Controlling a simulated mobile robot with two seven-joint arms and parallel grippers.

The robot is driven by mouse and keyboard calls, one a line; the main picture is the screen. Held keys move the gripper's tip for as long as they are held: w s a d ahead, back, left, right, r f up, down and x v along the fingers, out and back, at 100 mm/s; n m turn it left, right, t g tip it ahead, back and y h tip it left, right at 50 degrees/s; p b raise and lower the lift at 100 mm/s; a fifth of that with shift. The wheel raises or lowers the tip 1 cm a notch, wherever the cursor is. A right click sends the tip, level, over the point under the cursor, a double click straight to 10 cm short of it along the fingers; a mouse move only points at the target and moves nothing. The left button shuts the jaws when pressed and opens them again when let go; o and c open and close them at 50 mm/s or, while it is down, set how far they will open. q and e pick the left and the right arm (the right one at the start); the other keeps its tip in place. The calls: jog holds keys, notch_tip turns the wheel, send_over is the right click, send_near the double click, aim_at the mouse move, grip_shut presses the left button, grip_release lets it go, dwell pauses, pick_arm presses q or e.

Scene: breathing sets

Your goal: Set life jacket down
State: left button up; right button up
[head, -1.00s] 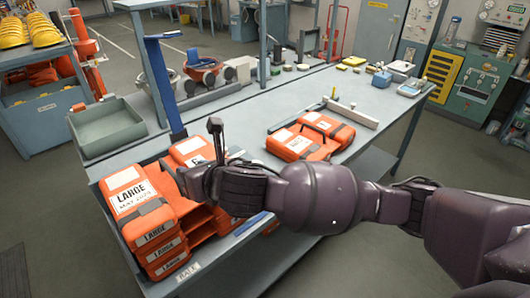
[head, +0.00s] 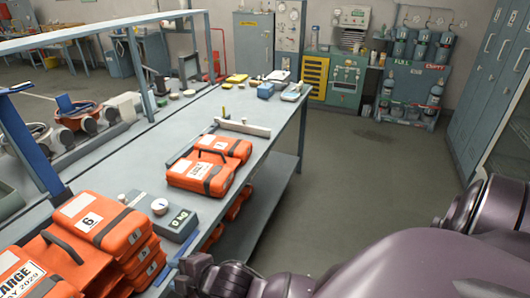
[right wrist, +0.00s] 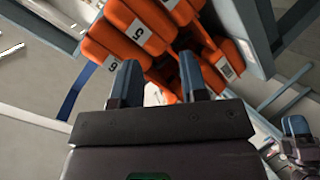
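Orange life jackets are packed in flat bundles. Two bundles (head: 205,172) lie side by side on the bench top, with black straps and handles. A pile of bundles (head: 100,222) stands at the lower left; labels such as 6 and LARGE show. My right arm crosses the bottom of the head view; its gripper (head: 205,272) is low beside the pile, partly cut off. In the right wrist view the gripper (right wrist: 159,82) has its two fingers apart with nothing held between them. Orange bundles (right wrist: 135,30) numbered 5 and 6 show beyond the fingertips. My left gripper is not identifiable.
A grey scale (head: 165,215) with a dial sits between the pile and the two bundles. A low grey ledge (head: 242,127) stands behind them. Small items lie at the bench's far end. A blue post (head: 30,140) rises at left. The floor (head: 360,200) right of the bench is clear.

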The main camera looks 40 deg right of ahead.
jog(key=s+d+f+m+h, duration=0.4)
jog(key=s+d+f+m, duration=0.8)
jog(key=s+d+m, duration=0.2)
jog(key=shift+s+f+m+g+h, duration=0.25)
jog(key=shift+s+m+g+h, duration=0.15)
jog(key=shift+s, duration=0.5)
jog(key=shift+d, duration=0.1)
